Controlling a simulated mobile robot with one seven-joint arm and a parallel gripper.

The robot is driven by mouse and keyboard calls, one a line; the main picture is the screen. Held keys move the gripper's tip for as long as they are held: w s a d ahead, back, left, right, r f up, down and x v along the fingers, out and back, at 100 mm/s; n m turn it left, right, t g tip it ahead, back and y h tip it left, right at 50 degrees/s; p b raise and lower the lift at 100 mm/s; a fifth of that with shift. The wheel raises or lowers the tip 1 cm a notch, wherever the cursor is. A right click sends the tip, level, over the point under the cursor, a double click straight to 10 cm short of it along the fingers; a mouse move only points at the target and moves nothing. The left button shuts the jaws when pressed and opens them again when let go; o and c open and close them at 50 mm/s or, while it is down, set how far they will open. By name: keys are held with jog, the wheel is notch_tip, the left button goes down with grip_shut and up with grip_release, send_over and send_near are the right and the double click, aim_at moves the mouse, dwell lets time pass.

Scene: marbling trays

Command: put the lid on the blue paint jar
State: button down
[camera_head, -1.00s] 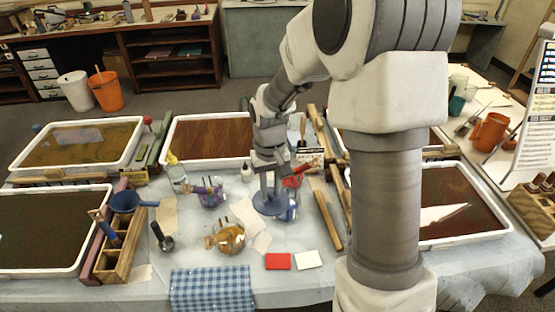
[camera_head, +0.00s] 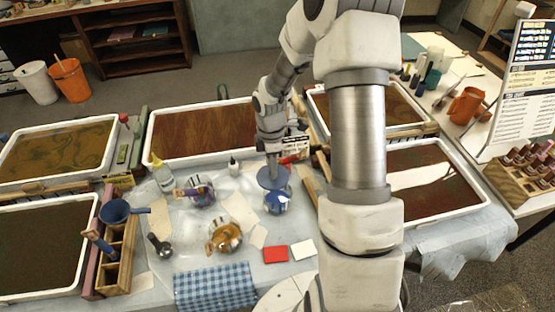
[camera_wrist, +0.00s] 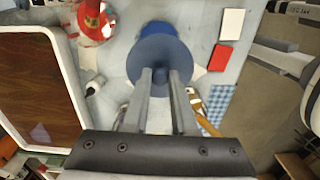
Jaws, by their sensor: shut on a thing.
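My gripper (camera_head: 273,162) points down and is shut on a round blue lid (camera_head: 274,179). In the wrist view the fingers (camera_wrist: 163,74) meet over the middle of the lid (camera_wrist: 160,54). The blue paint jar (camera_head: 277,204) stands on the covered table, just below the lid in the head view. The lid covers part of the jar's upper side there, and I cannot tell the gap between them. A darker blue patch, likely the jar's paint (camera_wrist: 157,28), shows past the lid's far edge in the wrist view.
Jars with purple (camera_head: 197,191) and orange paint (camera_head: 224,237) stand to the left. A small white bottle (camera_head: 233,167) is nearby. Red (camera_head: 275,254) and white cards (camera_head: 303,249) and a checked cloth (camera_head: 215,287) lie in front. Marbling trays (camera_head: 205,138) surround the area.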

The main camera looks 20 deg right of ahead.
aim_at(278, 174)
jog(key=n, duration=0.1)
jog(key=d+n+p, duration=0.1)
jog(key=n, duration=0.1)
jog(key=shift+d+f, duration=0.15)
jog(key=shift+f, duration=0.05)
jog(key=shift+f+n, duration=0.2)
jog(key=shift+n, duration=0.2)
notch_tip(278, 174, down, 5)
jog(key=b, duration=0.4)
jog(key=shift+d+r, duration=0.1)
jog(key=shift+r, duration=0.1)
jog(key=shift+f+b, duration=0.65)
jog(key=shift+f, duration=0.15)
jog(key=shift+f+p, duration=0.15)
jog(key=shift+p, duration=0.2)
dwell(1.3)
jog(key=shift+c, duration=0.8)
grip_release()
